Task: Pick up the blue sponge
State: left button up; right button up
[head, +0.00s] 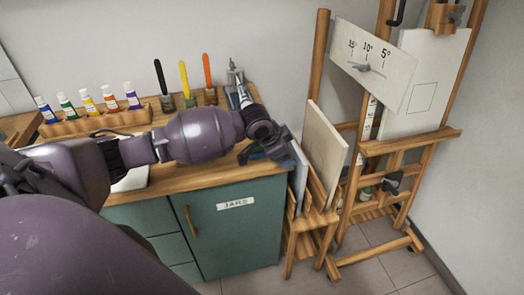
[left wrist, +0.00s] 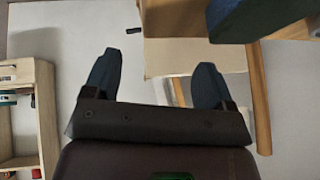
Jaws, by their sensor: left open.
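My left gripper (head: 270,152) is at the right end of the counter, beside the canvas rack. In the left wrist view the left gripper (left wrist: 157,65) has its two dark blue fingers wide apart with nothing between them. A blue block with a green side (left wrist: 262,18) is at the upper right of that view, beyond the right finger and apart from it; I cannot tell whether it is the blue sponge. In the head view I cannot make out a sponge; my arm and gripper hide part of the counter. My right gripper is not in view.
The wooden counter (head: 170,177) tops a green cabinet (head: 238,233). A rack of paint tubes (head: 88,103) and jars with coloured brushes (head: 190,97) stand behind my arm. A wooden rack with panels (head: 325,155) and an easel (head: 413,140) stand right.

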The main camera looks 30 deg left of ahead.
aim_at(260, 147)
pick_arm(q)
jog(key=s+a+r+g+y, duration=0.1)
jog(key=a+r+g+y, duration=0.1)
jog(key=a+r+g, duration=0.5)
jog(key=shift+n+t, duration=0.3)
jog(key=shift+t, duration=0.6)
jog(key=f, duration=0.3)
jog(key=f+b, duration=0.1)
jog(key=f, duration=0.2)
jog(key=w+a+f, duration=0.1)
jog(key=f, duration=0.2)
jog(key=shift+a+f, duration=0.1)
jog(key=shift+f, duration=0.3)
jog(key=shift+s+r, duration=0.1)
jog(key=c, duration=1.1)
jog(key=shift+o, duration=0.2)
